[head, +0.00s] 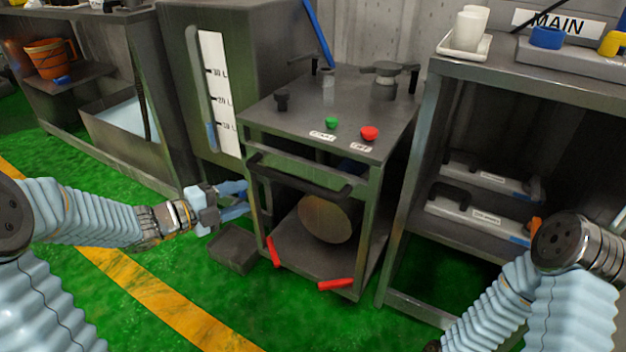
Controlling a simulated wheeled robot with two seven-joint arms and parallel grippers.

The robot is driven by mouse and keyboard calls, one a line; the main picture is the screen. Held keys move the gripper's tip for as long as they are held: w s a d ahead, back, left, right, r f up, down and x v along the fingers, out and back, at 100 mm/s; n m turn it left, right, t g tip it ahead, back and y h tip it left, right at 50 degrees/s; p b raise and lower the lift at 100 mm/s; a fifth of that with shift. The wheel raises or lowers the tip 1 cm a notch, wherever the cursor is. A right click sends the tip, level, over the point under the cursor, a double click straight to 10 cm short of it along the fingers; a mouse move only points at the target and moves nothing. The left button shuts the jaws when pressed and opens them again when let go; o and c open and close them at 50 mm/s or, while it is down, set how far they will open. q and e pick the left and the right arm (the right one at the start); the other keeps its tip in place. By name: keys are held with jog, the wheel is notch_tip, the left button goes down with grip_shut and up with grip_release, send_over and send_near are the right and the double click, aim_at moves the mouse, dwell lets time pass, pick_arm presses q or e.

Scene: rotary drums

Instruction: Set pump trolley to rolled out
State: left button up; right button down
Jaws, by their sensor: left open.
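The pump trolley (330,116) is a dark metal cart standing between the tank cabinet and the right-hand bench. A black bar handle (300,178) runs across its upper front. Its top carries a green button (331,123), a red button (369,132) and valve fittings. A round tan pump part (327,217) sits inside, above the lower shelf. Two red pieces (336,284) show at its lower front edge. My left gripper (243,200) is open and empty, left of the trolley's front, below and left of the handle. My right forearm runs out of the bottom edge; its gripper is out of view.
A grey tank cabinet (186,70) with a level gauge (219,95) stands left of the trolley. A dark open box (232,248) lies on the floor by its left front corner. The right bench (430,105) is close on the right. Green floor (290,315) in front is clear.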

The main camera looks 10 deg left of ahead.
aim_at(285, 183)
pick_arm(q)
jog(key=shift+m+h, duration=0.3)
jog(key=shift+m, duration=0.5)
jog(key=x, duration=1.3)
jog(key=shift+d+r, duration=0.25)
jog(key=shift+d, duration=0.15)
grip_shut()
